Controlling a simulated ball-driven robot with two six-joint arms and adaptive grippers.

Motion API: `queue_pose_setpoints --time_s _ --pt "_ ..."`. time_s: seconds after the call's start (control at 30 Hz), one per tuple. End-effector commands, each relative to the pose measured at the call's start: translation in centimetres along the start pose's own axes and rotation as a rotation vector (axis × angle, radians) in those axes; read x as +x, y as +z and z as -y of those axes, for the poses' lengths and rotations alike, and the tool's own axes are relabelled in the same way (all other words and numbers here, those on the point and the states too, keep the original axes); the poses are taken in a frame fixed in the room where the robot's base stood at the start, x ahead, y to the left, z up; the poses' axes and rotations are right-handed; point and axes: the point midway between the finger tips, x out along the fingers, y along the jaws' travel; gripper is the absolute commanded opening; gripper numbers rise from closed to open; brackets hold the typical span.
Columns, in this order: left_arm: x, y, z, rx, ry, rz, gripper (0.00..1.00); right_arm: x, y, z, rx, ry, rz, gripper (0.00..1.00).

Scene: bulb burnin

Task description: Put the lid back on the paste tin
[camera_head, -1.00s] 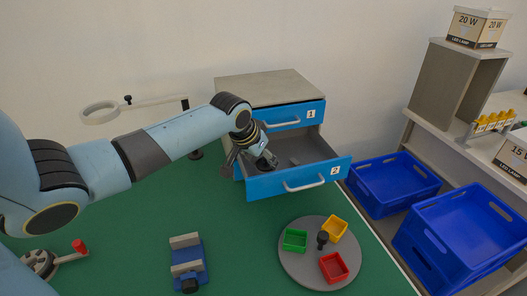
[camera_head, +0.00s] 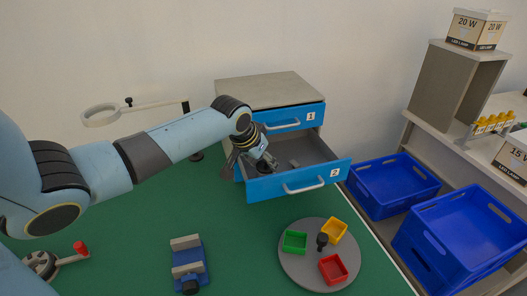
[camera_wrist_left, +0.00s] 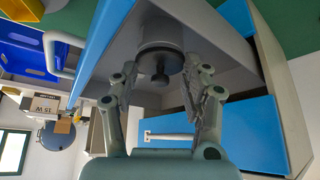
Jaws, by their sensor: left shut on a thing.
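The paste tin (camera_wrist_left: 160,27) is a grey cylinder inside the open lower drawer, seen in the left wrist view. I cannot tell whether the lid is seated or slightly apart. My left gripper (camera_head: 266,167) reaches down into the drawer's left part. In the left wrist view its fingertips (camera_wrist_left: 159,66) are on both sides of the lid, shut on it. In the head view the gripper mostly hides tin and lid. My right gripper is not in view.
Drawer 2 (camera_head: 318,180) is pulled out below closed drawer 1 (camera_head: 290,116). A small grey block (camera_head: 294,162) lies inside it. A round tray (camera_head: 293,267) with coloured bins and a blue vise (camera_head: 188,268) stand in front. Green tabletop between them is clear.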

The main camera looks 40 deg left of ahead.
Motion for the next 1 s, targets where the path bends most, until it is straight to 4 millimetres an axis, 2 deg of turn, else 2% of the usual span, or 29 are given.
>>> queue_pose_setpoints --time_s 0.77,0.83,0.87,0.9,1.0 --pt "0.28 0.15 -0.02 0.000 0.000 -0.001 0.31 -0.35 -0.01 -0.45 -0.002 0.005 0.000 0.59" --pt "0.28 0.15 -0.02 -0.001 0.000 0.000 0.08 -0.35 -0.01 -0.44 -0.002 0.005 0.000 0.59" --pt "0.29 0.17 -0.02 -0.001 0.000 0.000 0.04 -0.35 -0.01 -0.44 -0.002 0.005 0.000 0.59" --pt "0.29 0.19 -0.02 -0.001 0.000 0.000 0.00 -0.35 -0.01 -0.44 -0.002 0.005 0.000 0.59" --pt "0.33 0.29 -0.02 -0.001 0.000 0.003 0.00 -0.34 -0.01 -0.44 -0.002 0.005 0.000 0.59"
